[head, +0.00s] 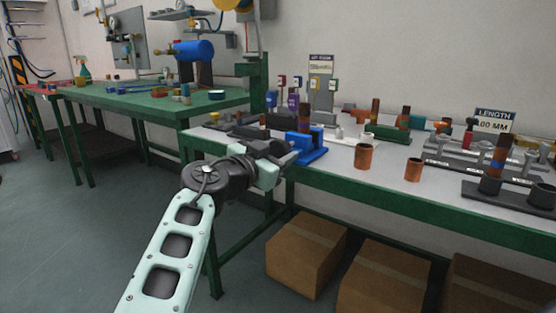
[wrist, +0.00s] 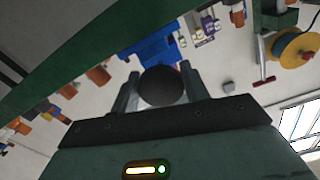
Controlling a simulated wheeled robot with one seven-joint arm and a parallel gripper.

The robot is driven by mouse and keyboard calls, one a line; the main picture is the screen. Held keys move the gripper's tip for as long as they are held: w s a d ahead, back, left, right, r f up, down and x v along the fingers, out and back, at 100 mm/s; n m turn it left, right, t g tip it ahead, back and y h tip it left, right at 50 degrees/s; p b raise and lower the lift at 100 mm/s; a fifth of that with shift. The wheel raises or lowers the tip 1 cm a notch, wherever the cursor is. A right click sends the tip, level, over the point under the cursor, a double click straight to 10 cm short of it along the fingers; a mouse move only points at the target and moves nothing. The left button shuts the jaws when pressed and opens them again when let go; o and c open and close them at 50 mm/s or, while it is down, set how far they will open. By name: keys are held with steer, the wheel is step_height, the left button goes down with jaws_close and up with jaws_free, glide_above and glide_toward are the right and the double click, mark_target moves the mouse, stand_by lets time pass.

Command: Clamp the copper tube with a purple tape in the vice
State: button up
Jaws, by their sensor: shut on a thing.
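My gripper (head: 282,158) is at the front edge of the bench, just left of the blue vice (head: 310,147). In the wrist view, my gripper (wrist: 160,74) is shut on a dark round thing (wrist: 160,87), seen end-on between the two fingers. Its colour and any tape are hidden in shadow, so I cannot tell if it is the purple-taped tube. The blue vice (wrist: 150,46) is just beyond the fingertips there. I cannot tell whether the held thing touches the vice. No purple tape is clear on any tube.
Two copper tubes (head: 364,156) and (head: 413,169) stand on the bench right of the vice. A banded tube (head: 501,150) stands in a dark holder near the LENGTH sign (head: 495,121). Cardboard boxes (head: 306,254) sit under the bench. The floor at left is clear.

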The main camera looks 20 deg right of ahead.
steer(key=shift+f, duration=0.1)
stand_by(0.3)
steer(key=o, duration=1)
steer(key=shift+c, duration=0.2)
